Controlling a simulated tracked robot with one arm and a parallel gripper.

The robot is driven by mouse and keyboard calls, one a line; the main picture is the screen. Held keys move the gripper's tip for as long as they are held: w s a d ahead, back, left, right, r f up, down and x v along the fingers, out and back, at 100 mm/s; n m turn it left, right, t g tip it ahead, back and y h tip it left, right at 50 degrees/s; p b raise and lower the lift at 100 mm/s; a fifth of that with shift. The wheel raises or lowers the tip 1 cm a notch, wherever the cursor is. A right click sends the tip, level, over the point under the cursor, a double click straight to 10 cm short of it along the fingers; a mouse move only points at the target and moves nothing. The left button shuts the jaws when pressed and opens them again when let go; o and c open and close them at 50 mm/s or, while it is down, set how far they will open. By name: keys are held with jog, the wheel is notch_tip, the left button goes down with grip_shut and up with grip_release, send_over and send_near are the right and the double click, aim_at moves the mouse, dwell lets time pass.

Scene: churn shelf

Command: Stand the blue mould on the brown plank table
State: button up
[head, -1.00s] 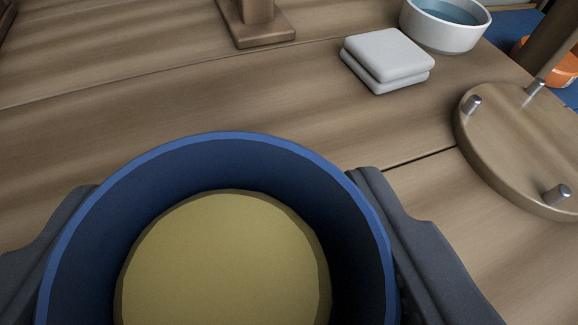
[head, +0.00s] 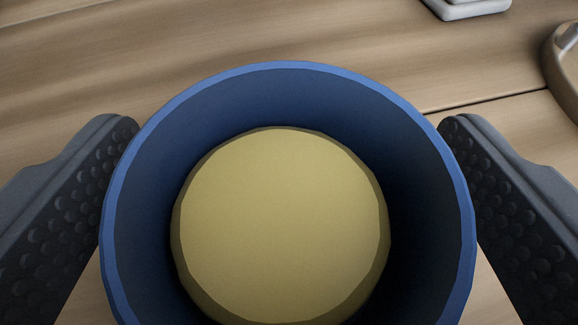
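The blue mould (head: 290,95) fills the lower middle of the head view. It is round and open at the top, with a pale yellow mass (head: 280,225) inside. It looks upright over the brown plank table (head: 200,45); its base is hidden, but it appears to stand on the planks. My gripper (head: 288,150) has one dark, studded finger on each side of the mould. The fingers are spread wider than before, with their pads showing. The gripper looks open around the mould; a slight touch at the rim cannot be ruled out.
A round wooden disc (head: 564,75) with a metal peg shows at the right edge. The planks beyond the mould are clear.

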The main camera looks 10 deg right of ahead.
jog(key=shift+s+a+r, duration=0.1)
jog(key=shift+s+r, duration=0.25)
jog(key=shift+s, duration=0.15)
jog(key=p+v, duration=0.2)
jog(key=v, duration=0.9)
jog(key=shift+f+p, duration=0.1)
jog(key=shift+p, duration=0.25)
jog(key=a+r+n+t, duration=0.1)
jog(key=a+r, duration=0.3)
jog(key=r, duration=0.6)
jog(key=a+r, duration=0.4)
jog(key=r, duration=0.7)
jog(key=s+a+r+y, duration=0.1)
jog(key=s+a+r, duration=0.5)
jog(key=r, duration=0.3)
jog(key=s+a+r+n+t+y, duration=0.1)
jog(key=s+a+r+y, duration=0.1)
jog(key=s+a+r, duration=0.4)
notch_tip(320, 180, up, 4)
jog(key=shift+s+a+r+n, duration=0.2)
jog(key=shift+s+n, duration=0.1)
jog(key=shift+s, duration=0.15)
